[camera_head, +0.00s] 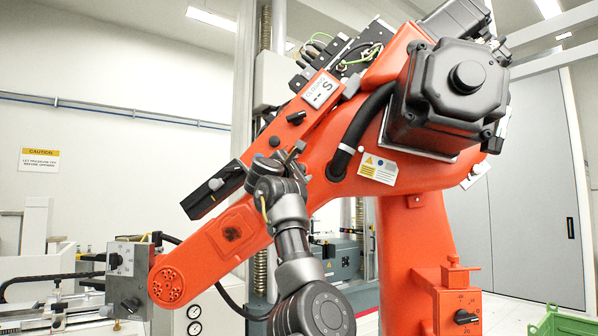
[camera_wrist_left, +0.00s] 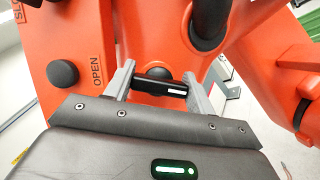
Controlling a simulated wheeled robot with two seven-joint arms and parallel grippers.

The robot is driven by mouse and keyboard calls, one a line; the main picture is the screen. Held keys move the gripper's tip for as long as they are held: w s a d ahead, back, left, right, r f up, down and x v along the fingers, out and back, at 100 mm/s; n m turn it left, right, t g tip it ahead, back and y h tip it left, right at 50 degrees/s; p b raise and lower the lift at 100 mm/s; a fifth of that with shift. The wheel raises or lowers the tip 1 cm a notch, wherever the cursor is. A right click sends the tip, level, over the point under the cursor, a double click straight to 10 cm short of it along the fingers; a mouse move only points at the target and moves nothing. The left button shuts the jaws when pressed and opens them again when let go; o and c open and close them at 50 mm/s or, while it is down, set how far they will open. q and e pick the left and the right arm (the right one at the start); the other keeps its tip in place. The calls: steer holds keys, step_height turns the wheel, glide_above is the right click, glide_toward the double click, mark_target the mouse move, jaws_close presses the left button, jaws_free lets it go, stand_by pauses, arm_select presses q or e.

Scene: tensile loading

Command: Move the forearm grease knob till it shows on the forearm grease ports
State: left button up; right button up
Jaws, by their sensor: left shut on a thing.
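My left gripper (camera_head: 291,154) is up against the orange arm in the head view, its wrist coming from below. In the left wrist view the two grey fingers of my left gripper (camera_wrist_left: 160,88) are shut on a black bar-shaped knob (camera_wrist_left: 160,86) on the orange surface. I take it for the forearm grease knob. The knob lies crosswise between the fingers; its ends are partly hidden by them. I cannot make out a grease ports label or the knob's pointer. In the head view the held knob is hidden behind my gripper. My right gripper is not in view.
A round black knob (camera_wrist_left: 63,73) beside an "OPEN" label is left of the fingers. The orange column (camera_head: 410,250) stands to the right.

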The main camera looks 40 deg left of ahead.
arm_select(q)
steer(key=shift+m, duration=0.5)
steer(key=o, duration=1)
steer(key=shift+d, duration=0.1)
steer(key=shift+s+f, duration=0.1)
steer(key=shift+s, duration=0.1)
steer(key=b+v, duration=0.2)
steer(key=v, duration=0.1)
steer(key=b+v, duration=0.2)
steer(key=v, duration=0.2)
steer(key=b+v, duration=0.1)
steer(key=v, duration=0.2)
steer(key=shift+s+r+b, duration=0.25)
steer(key=shift+b, duration=0.15)
